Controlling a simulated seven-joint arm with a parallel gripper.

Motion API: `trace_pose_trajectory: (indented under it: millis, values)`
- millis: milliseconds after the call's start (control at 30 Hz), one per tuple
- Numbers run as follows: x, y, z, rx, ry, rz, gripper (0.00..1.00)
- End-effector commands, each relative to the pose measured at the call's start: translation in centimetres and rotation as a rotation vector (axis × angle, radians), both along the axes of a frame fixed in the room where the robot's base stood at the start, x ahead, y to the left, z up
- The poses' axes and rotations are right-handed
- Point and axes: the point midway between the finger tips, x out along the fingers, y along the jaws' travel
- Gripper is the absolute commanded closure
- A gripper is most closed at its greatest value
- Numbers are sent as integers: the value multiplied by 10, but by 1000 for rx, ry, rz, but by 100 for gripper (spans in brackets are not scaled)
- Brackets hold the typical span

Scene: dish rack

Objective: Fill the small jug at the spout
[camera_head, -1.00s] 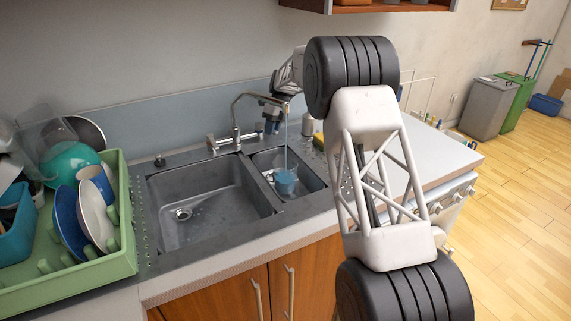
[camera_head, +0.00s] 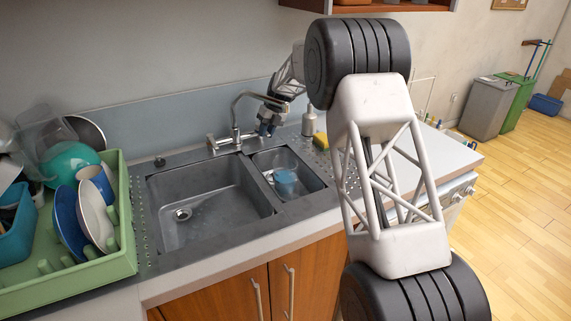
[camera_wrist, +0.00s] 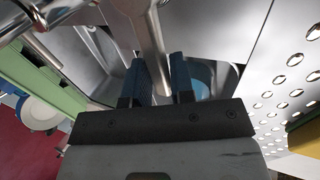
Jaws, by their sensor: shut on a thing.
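The small jug (camera_head: 285,184) is upright in the small right basin, below the spout's end. It looks clear with blue liquid or a blue tint inside; the exact level is hard to tell. The curved metal spout (camera_head: 237,108) reaches over the sink, and no water stream shows from it now. My gripper (camera_head: 266,128) is at the tap behind the small basin, away from the jug. In the wrist view its blue fingers (camera_wrist: 161,78) are shut on a metal bar of the tap (camera_wrist: 150,30). I cannot tell which part of the tap this is.
The large left basin (camera_head: 205,190) is empty. A green dish rack (camera_head: 120,262) with plates and bowls stands at the left. A soap bottle (camera_head: 309,123) and a yellow sponge (camera_head: 321,140) stand behind and right of the small basin. The right counter (camera_head: 440,150) looks mostly clear.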

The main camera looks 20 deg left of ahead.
Motion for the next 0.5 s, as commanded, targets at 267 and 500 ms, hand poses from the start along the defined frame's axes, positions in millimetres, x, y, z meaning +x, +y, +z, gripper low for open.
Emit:
trace_pose_trajectory:
  millis: [267,500]
  values:
    - [0,0,0,0,0,1,50]
    - [0,0,0,1,1,2,50]
